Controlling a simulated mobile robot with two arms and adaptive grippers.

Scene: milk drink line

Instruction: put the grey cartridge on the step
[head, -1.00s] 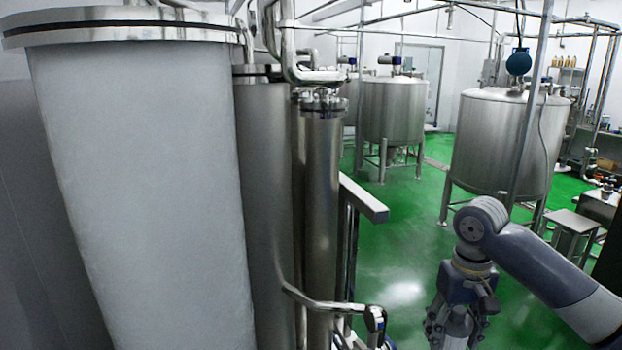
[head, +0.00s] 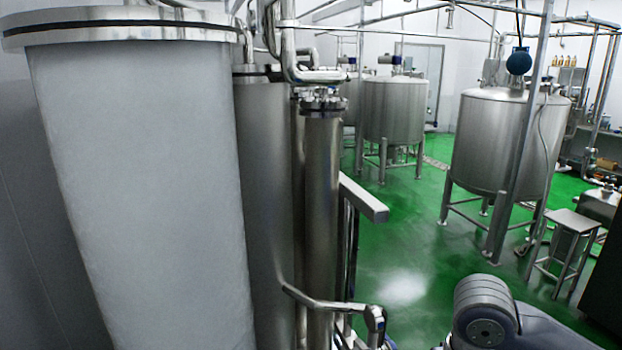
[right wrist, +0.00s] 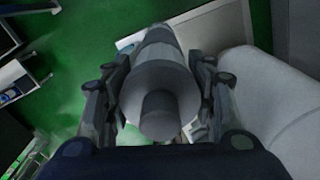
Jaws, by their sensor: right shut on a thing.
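The grey cartridge (right wrist: 160,88) is between the fingers of my right gripper (right wrist: 163,72) in the right wrist view, with its round end and darker knob facing the camera. The gripper is shut on it, with a finger on each side. Its far end is narrower and lies over a pale flat surface; I cannot tell whether they touch. In the head view the right gripper and cartridge are below the frame. A small steel stand with a flat top (head: 573,220), perhaps the step, stands at the right of the head view. My left gripper is not in view.
A large pale cylinder (head: 140,190) fills the left of the head view, beside steel columns (head: 322,200) and a low pipe (head: 325,304). Steel tanks (head: 505,145) stand at the back. Green floor (head: 410,250) is clear in the middle.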

